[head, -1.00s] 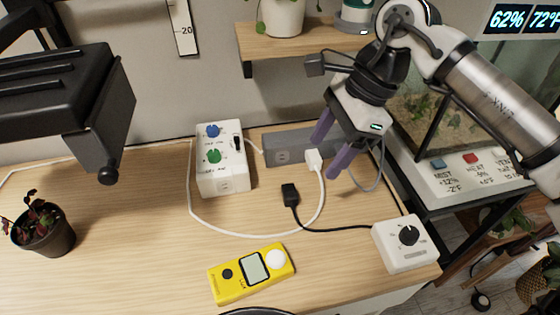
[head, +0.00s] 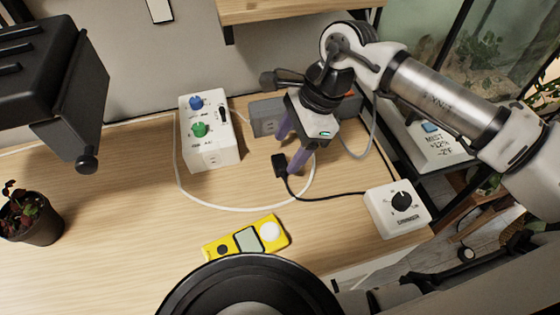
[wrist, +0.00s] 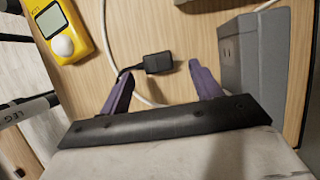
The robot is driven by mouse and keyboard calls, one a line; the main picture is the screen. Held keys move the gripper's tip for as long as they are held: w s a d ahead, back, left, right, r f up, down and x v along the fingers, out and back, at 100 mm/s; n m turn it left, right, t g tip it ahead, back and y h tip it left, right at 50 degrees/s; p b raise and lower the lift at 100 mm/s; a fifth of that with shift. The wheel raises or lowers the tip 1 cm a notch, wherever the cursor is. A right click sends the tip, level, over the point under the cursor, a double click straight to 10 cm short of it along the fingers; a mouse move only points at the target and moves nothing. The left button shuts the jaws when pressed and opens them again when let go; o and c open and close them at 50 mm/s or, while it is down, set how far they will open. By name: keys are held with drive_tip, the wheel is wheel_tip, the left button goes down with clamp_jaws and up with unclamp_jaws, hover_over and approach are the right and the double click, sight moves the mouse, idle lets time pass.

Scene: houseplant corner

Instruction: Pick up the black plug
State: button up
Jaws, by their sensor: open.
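The black plug (head: 279,165) lies on the wooden table, with its black cord running right to a white dial box (head: 398,207). My gripper (head: 287,155) is open above the table, its two purple fingers pointing down beside the plug. In the wrist view the plug (wrist: 158,63) shows in the gap between the open fingertips (wrist: 161,69), near tip level, with nothing gripped. I cannot tell the exact height of the tips above the table. The white plug on the grey power strip (head: 266,115) is hidden behind my gripper in the head view.
A white cord (head: 230,208) loops close by the plug. A white box with blue and green knobs (head: 208,135) stands left, a yellow meter (head: 246,238) lies in front, and a potted plant (head: 32,215) is at far left. The table between plant and knob box is clear.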

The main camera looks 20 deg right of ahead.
sight(283, 160)
drive_tip(key=shift+x, duration=1.9)
drive_tip(key=shift+s+d, duration=0.15)
drive_tip(key=c, duration=0.9)
